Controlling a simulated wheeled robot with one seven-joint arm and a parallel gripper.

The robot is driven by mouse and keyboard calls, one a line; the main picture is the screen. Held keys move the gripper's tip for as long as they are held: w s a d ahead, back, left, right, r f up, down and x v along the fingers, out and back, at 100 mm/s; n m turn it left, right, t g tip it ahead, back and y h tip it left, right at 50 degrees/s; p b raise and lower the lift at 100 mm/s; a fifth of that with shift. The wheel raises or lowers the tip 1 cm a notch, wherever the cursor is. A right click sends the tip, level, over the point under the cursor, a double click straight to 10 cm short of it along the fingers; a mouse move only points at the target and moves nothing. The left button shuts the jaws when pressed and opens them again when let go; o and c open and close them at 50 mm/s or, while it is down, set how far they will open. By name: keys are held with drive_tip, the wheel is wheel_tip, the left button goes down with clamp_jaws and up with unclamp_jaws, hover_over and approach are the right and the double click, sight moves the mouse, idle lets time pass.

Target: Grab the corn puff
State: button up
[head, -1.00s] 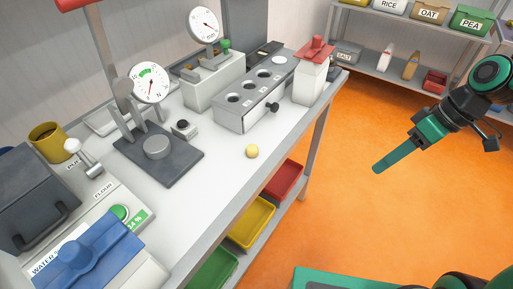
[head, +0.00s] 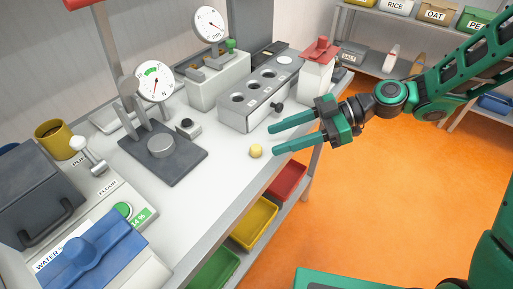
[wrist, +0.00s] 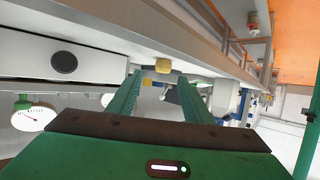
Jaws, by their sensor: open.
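The corn puff (head: 256,151) is a small pale yellow round piece on the white bench top, near its front edge. In the wrist view the corn puff (wrist: 163,66) shows as a yellow piece beyond and between my fingertips. My gripper (head: 273,139) is open, with its two green fingers pointing left over the bench. In the head view its fingertips are just right of the corn puff and apart from it. Nothing is between the fingers.
A grey block with round holes (head: 259,92) stands behind the gripper, and a white carton with a red top (head: 317,72) stands behind it at the right. A dark plate with a gauge (head: 180,158) lies left of the puff. Yellow (head: 262,213) and red bins sit below the bench.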

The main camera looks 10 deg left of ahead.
sight(256, 149)
drive_tip(key=shift+x, duration=3.6)
drive_tip(key=shift+s+d, duration=0.1)
drive_tip(key=shift+s, duration=0.05)
drive_tip(key=c, duration=0.9)
